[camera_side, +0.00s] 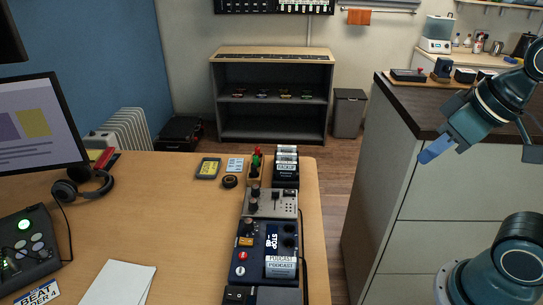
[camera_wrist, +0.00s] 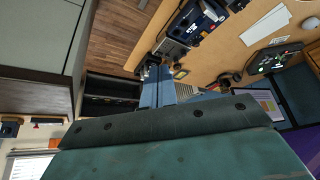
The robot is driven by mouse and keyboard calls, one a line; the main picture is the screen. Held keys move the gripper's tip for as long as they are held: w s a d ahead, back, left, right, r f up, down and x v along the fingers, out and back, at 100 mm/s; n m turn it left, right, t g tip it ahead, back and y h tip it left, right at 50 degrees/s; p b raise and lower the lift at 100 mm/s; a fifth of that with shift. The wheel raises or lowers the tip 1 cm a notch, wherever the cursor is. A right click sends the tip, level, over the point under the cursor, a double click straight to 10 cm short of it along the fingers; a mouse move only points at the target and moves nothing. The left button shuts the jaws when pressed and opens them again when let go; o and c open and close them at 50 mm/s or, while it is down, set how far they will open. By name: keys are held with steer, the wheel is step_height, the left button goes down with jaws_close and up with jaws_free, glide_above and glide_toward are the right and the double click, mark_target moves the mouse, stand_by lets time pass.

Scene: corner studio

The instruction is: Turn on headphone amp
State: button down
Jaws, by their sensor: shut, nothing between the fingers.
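A silver box with knobs and a small switch (camera_side: 271,203), which looks like the headphone amp, stands near the right edge of the wooden desk (camera_side: 180,225). No label on it is readable, and I cannot tell its switch position. It also shows small in the wrist view (camera_wrist: 170,49). Black headphones (camera_side: 83,186) lie on the desk's left side. My gripper (camera_side: 424,157) is shut and empty. It is in the air, well to the right of the desk and apart from the silver box. Its blue fingers (camera_wrist: 158,90) show in the wrist view.
A dark blue unit (camera_side: 246,262) with knobs and a podcast label sits in front of the silver box. Behind it are small black boxes (camera_side: 285,172). A dark-topped cabinet (camera_side: 385,180) stands beside my gripper. Open floor separates cabinet and desk.

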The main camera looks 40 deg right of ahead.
steer(key=w, duration=0.1)
steer(key=m+g+y, duration=0.1)
steer(key=m+g, duration=0.4)
steer(key=m, duration=0.4)
glide_above(285, 191)
steer(key=s+d, duration=0.2)
step_height(285, 191, down, 18)
steer(key=shift+w+a+f, duration=0.15)
steer(key=shift+w+f, duration=0.1)
steer(key=f, duration=0.4)
steer(key=a+f, duration=0.1)
steer(key=f, duration=0.4)
steer(key=w+f, duration=0.1)
steer(key=f, duration=0.4)
steer(key=shift+w+a, duration=0.1)
steer(key=shift+a, duration=0.05)
